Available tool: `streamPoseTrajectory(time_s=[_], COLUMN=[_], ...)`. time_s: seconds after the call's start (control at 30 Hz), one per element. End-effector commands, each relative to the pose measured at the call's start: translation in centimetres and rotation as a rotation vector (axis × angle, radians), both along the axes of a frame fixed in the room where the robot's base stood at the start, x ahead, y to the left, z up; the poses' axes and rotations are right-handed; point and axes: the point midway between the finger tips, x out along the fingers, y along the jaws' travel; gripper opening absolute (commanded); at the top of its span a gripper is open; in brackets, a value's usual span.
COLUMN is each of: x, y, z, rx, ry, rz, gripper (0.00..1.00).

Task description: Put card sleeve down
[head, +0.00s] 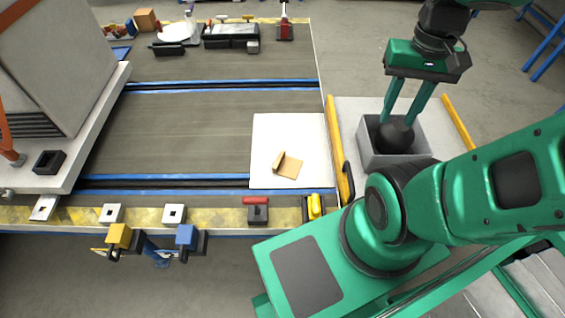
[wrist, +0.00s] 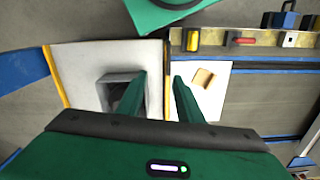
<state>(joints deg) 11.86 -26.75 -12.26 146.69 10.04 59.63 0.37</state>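A small tan folded piece, which looks like the card sleeve (head: 289,168), lies on a white square pad (head: 272,132) with one flap raised. It also shows in the wrist view (wrist: 203,78), to the right of my fingers. My gripper (head: 397,118) points down over a grey open box (head: 365,147), to the right of the pad and apart from the sleeve. In the wrist view the two fingers (wrist: 159,80) stand apart with nothing visible between them. A dark round thing (head: 395,138) shows at the box, just under the fingertips; whether they touch it is unclear.
The box stands on a pale side surface with yellow rails (head: 337,150). A red-handled item (head: 257,208) and a yellow item (head: 315,206) sit at the bench's front edge. A large grey block stands at left. The grey middle of the bench (head: 200,130) is clear.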

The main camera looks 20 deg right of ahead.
Motion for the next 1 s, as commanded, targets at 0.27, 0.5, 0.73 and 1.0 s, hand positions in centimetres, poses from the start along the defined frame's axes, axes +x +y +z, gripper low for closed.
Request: streamPoseTrajectory(time_s=[0.27,0.5,0.73,1.0], x=[1.2,7.3,13.3,19.1], y=[-0.1,0.4,2.2,6.0], z=[-0.3,-3.1,-7.1,-13.2], rx=[-0.014,-0.041,-0.054,-0.053], ry=[-0.004,0.008,0.013,0.013], rz=[0.082,0.307,0.540,0.809], gripper=[0.92,0.92,0.92,0.92])
